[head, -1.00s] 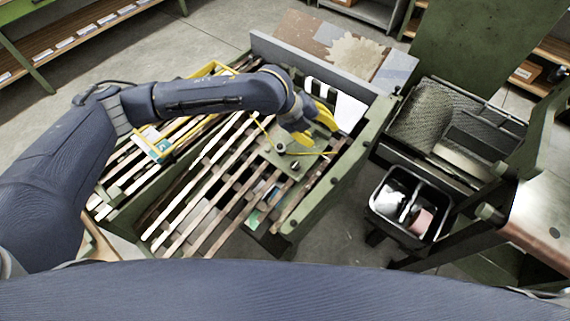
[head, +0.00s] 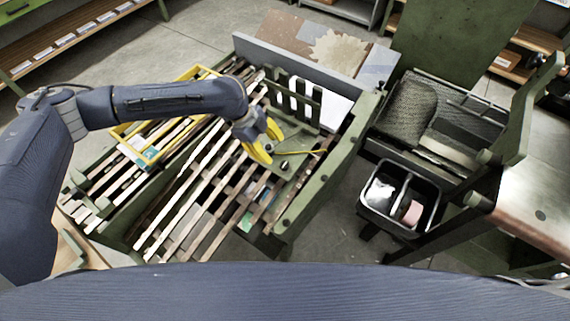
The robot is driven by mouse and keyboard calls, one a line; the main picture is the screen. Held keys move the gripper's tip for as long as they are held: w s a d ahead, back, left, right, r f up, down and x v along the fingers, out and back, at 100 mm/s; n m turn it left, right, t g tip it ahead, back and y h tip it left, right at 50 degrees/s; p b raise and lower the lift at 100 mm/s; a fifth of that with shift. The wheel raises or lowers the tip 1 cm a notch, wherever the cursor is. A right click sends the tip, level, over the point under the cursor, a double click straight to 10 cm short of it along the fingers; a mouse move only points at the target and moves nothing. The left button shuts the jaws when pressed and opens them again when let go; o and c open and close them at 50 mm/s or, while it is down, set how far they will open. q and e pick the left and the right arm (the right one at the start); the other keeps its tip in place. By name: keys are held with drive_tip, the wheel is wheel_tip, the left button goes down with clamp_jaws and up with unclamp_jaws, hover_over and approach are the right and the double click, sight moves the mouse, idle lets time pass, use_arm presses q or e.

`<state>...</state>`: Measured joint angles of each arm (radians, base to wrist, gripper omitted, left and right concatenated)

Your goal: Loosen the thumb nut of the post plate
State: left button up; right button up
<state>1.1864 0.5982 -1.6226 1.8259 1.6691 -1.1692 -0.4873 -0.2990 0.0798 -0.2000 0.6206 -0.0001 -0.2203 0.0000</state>
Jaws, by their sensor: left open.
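The green post plate (head: 294,174) lies across the wooden slats near the right end of the green frame. A small dark knob, which looks like the thumb nut (head: 284,164), stands on it, with a thin yellow bar beside it. Green upright posts (head: 298,103) rise just behind, in front of a white panel. My left gripper (head: 265,141), with yellow fingers, is open and empty at the plate's left edge, just left of the knob. From this angle I cannot tell whether it touches the plate. My right gripper is not in view.
A yellow tray frame (head: 128,133) lies on the slats at left. A black two-part bin (head: 399,195) stands right of the green frame. A green stand with a dark mesh tray (head: 415,108) and a metal-topped table (head: 540,197) are further right.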

sight(285, 165)
use_arm(q)
drive_tip(key=x, duration=1.1)
drive_tip(key=shift+c, duration=0.5)
clamp_jaws()
